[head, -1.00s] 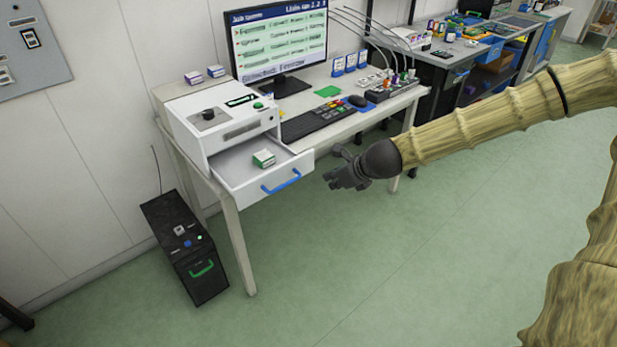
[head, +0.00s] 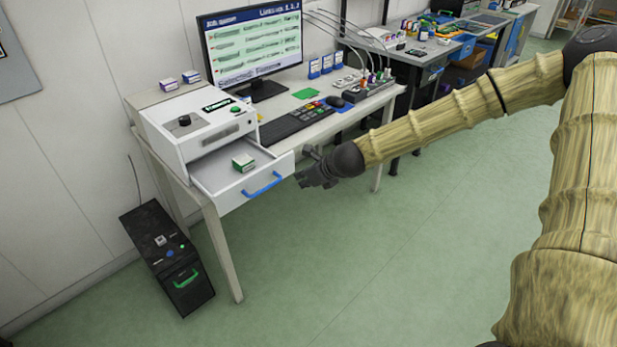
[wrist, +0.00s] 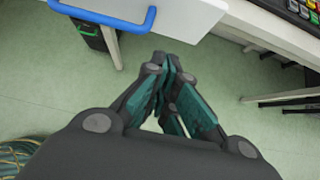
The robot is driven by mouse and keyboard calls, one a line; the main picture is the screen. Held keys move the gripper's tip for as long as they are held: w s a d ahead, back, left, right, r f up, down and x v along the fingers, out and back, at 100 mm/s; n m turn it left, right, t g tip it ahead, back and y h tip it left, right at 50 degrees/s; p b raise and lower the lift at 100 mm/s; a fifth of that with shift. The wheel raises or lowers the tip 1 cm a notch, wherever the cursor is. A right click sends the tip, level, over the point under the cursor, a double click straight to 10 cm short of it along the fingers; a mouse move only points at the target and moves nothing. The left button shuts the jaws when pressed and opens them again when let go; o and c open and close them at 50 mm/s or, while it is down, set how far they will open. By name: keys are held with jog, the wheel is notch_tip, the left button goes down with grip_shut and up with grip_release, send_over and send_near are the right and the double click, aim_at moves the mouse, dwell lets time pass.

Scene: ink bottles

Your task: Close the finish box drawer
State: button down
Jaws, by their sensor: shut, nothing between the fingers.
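The white finish box (head: 195,125) stands on the left end of the desk. Its drawer (head: 219,168) is pulled out toward the front and hangs past the desk edge. A small green-and-white carton (head: 244,162) lies in the drawer. A blue handle (head: 263,185) is on the drawer front; it also shows at the top of the wrist view (wrist: 108,16). My gripper (head: 304,177) is shut and empty, just right of the drawer front. In the wrist view its fingertips (wrist: 166,62) point toward the drawer front, apart from the handle.
A black case (head: 170,258) with a green handle stands on the floor below. The green floor in front of the desk is clear.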

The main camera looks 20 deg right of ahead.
aim_at(289, 174)
jog(key=w+a+f, duration=0.2)
jog(key=w, duration=0.4)
jog(key=shift+f+p, duration=0.35)
jog(key=shift+p, duration=0.1)
jog(key=shift+w+a, duration=0.15)
jog(key=shift+w, duration=0.1)
